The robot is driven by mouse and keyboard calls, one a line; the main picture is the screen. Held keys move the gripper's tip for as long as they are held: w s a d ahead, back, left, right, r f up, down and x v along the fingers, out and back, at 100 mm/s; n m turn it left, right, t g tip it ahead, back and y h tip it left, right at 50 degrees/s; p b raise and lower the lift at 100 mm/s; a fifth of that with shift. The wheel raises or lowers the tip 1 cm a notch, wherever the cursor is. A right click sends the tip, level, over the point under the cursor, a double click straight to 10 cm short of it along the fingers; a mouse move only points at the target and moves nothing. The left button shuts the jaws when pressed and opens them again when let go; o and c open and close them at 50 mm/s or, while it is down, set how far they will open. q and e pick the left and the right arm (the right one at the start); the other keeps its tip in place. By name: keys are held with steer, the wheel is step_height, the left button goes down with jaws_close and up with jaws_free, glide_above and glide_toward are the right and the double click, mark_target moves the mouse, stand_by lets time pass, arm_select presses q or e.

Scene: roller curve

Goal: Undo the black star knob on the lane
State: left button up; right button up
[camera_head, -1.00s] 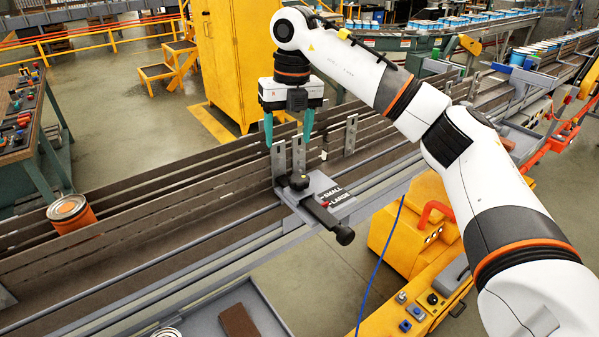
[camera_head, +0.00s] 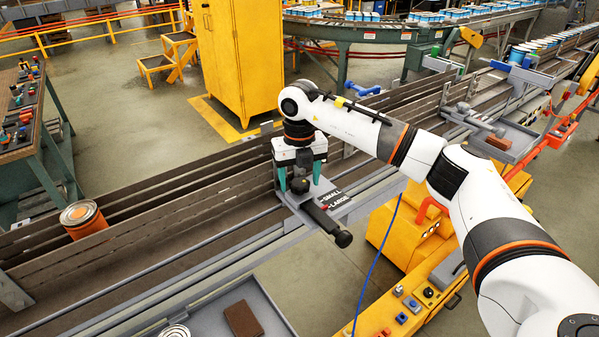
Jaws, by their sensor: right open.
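The black star knob (camera_head: 300,186) sits on the grey adjuster plate (camera_head: 290,200) at the near side of the lane (camera_head: 150,226). A black handle (camera_head: 328,222) with a round end sticks out from the plate towards me. The plate carries a label reading SMALL and LARGE (camera_head: 336,199). My right gripper (camera_head: 300,182) points down with its teal fingers open, one on each side of the knob. I cannot tell whether the fingers touch it. The metal uprights behind the knob are mostly hidden by the gripper. My left gripper is not in view.
An orange can (camera_head: 84,220) stands in the lane at the left. A grey tray (camera_head: 262,292) with a brown block (camera_head: 241,320) lies at the front. A yellow cabinet (camera_head: 240,60) stands behind.

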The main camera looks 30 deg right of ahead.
steer(key=shift+c, duration=0.2)
steer(key=c, duration=0.9)
steer(key=shift+c, duration=0.2)
steer(key=n+b, duration=0.3)
steer(key=shift+f, duration=0.2)
steer(key=n+b, duration=0.2)
steer(key=shift+n, duration=0.3)
steer(key=n+b, duration=0.1)
steer(key=n, duration=0.2)
steer(key=shift+n+b, duration=0.3)
steer(key=shift+b, duration=0.05)
steer(key=shift+s+n+b, duration=0.1)
steer(key=shift+n+b, duration=0.45)
steer(key=shift+n, duration=1.05)
